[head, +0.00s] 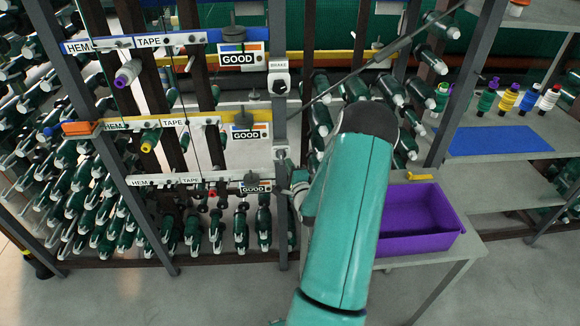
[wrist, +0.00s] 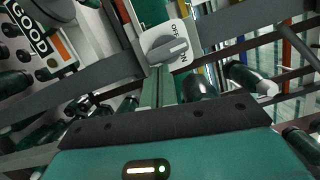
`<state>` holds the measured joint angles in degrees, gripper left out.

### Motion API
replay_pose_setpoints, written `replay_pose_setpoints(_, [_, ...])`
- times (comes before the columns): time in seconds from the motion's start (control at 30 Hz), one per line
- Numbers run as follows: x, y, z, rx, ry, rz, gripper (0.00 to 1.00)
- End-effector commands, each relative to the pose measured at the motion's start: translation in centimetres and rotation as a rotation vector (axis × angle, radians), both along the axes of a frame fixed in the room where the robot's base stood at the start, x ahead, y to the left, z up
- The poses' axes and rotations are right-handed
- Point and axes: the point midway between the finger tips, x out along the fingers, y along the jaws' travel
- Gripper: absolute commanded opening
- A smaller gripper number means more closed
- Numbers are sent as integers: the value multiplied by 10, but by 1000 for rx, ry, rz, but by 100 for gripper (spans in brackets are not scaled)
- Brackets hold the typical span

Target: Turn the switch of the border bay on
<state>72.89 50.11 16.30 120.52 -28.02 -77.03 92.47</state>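A white switch plate with a grey rotary knob (wrist: 168,48) is in the upper middle of the wrist view. In the head view, a white switch box (head: 279,84) marked BRAKE is on a grey post, with another small switch box (head: 281,155) lower down. My teal arm covers much of the middle, and the gripper's tips are not clear there. No border label is readable.
GOOD cards (head: 242,58) hang left of the post, with HEM and TAPE labels on rails. Green bobbins fill the racks around the post. A purple bin (head: 420,222) stands on a table at right. Shelves with coloured spools (head: 508,98) are farther right. Grey bars cross close to my gripper.

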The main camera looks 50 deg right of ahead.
Motion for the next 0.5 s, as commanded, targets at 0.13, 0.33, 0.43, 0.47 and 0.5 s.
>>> replay_pose_setpoints(0.13, [1, 1, -1, 19, -23, 1, 0])
replay_pose_setpoints(0.33, [1, 1, -1, 45, -53, 1, 0])
replay_pose_setpoints(0.43, [1, 1, -2, 57, -67, 1, 0])
replay_pose_setpoints(0.47, [2, 1, -2, 61, -70, 1, 0])
replay_pose_setpoints(0.5, [2, 2, -2, 65, -76, 1, 0])
